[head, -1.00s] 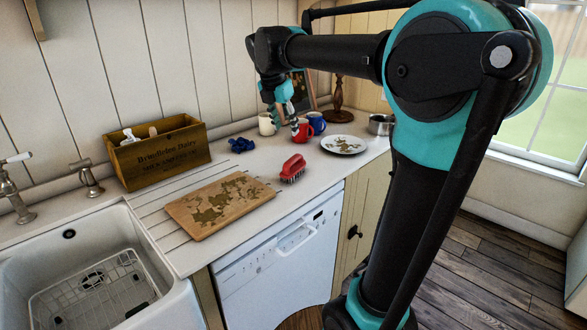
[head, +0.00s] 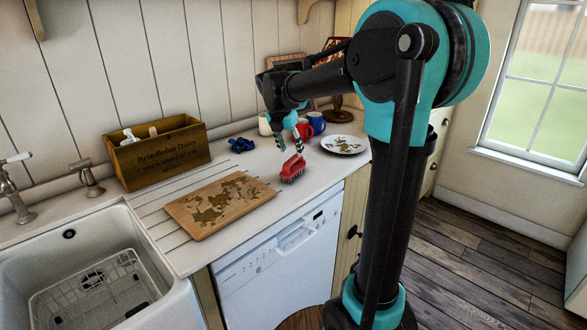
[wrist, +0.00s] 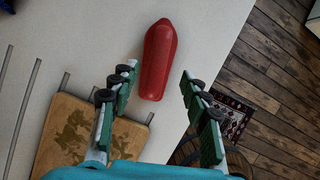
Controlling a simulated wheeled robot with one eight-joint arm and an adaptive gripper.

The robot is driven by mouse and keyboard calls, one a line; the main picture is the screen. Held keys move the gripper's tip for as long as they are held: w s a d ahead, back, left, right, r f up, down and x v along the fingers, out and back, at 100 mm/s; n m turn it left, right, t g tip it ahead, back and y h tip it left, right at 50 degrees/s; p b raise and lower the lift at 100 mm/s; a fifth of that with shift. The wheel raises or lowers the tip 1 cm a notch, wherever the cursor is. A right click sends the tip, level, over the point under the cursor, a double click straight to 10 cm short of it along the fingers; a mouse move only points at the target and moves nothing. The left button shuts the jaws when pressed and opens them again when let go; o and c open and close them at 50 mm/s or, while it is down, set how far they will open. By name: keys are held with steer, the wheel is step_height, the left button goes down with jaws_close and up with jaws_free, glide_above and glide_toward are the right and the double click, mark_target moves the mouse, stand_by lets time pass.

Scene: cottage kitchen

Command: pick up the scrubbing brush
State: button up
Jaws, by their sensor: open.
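The scrubbing brush (head: 292,169) lies on the white counter near its front edge, red handle up and bristles down. In the wrist view its red back (wrist: 158,60) shows beyond the fingertips, lying roughly lengthwise between their lines. My gripper (head: 291,138) points down just above and behind the brush in the head view. In the wrist view my gripper (wrist: 158,76) is open, with the two fingers well apart and nothing between the pads but the near end of the brush. Whether a finger touches the brush cannot be told.
A wooden cutting board (head: 220,204) lies left of the brush. A blue object (head: 241,145), red mug (head: 304,129), blue mug (head: 317,122) and plate (head: 344,145) stand close behind and right. A wooden crate (head: 157,156) is at the back left. The counter edge drops off in front.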

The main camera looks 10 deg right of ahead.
mark_target(293, 158)
steer(key=x, duration=0.5)
steer(key=shift+w+a, duration=0.1)
jaws_close()
